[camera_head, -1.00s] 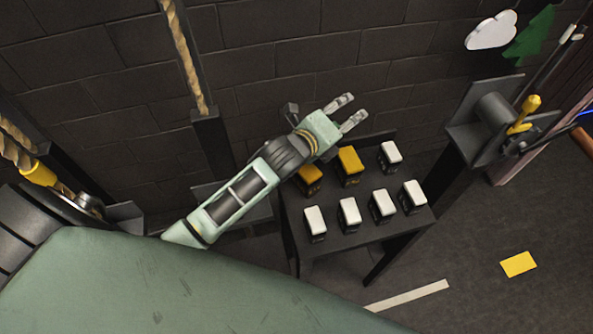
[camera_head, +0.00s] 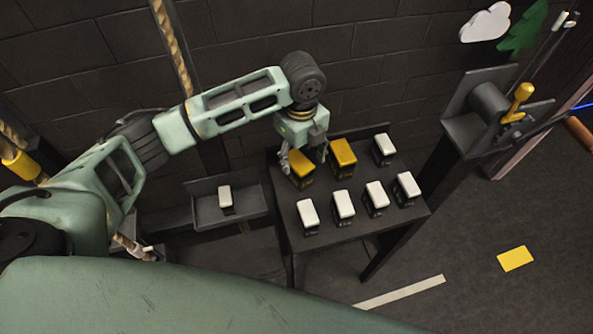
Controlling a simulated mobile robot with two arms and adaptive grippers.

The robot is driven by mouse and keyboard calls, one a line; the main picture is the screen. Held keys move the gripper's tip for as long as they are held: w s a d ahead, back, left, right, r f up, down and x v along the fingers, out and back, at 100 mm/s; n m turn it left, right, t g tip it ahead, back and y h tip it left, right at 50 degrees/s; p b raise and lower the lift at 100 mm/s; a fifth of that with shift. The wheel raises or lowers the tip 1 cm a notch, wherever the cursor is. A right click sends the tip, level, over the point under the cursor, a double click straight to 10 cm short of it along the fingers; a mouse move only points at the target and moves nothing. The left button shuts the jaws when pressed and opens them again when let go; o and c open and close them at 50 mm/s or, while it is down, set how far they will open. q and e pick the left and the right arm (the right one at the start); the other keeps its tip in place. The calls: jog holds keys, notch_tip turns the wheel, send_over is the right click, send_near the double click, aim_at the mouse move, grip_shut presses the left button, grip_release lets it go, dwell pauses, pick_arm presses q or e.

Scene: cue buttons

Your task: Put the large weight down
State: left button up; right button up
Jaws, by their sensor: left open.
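Two yellow-topped dark blocks stand at the back of a black table (camera_head: 330,235): a left one (camera_head: 300,168) and a right one (camera_head: 343,152). I cannot tell which thing, if any, is the large weight. My left gripper (camera_head: 303,160) points down at the left yellow-topped block, its fingers open around or just above its top. The fingers partly hide the block, and I cannot tell whether they touch it. My right gripper is not in view.
Several white-topped blocks (camera_head: 343,203) stand on the same table. Another white-topped block (camera_head: 225,196) sits on a small wall shelf (camera_head: 205,213) to the left. A post with a yellow-handled lever (camera_head: 519,97) stands to the right. Open floor lies beyond, with a yellow patch (camera_head: 515,259).

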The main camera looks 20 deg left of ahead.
aim_at(298, 160)
pick_arm(q)
jog(key=f, duration=0.1)
jog(key=f+p, duration=0.1)
jog(key=f, duration=0.2)
jog(key=shift+a+f, duration=0.25)
jog(key=shift+f, duration=0.65)
grip_shut()
jog(key=shift+w+r, duration=0.2)
jog(key=shift+w, duration=0.05)
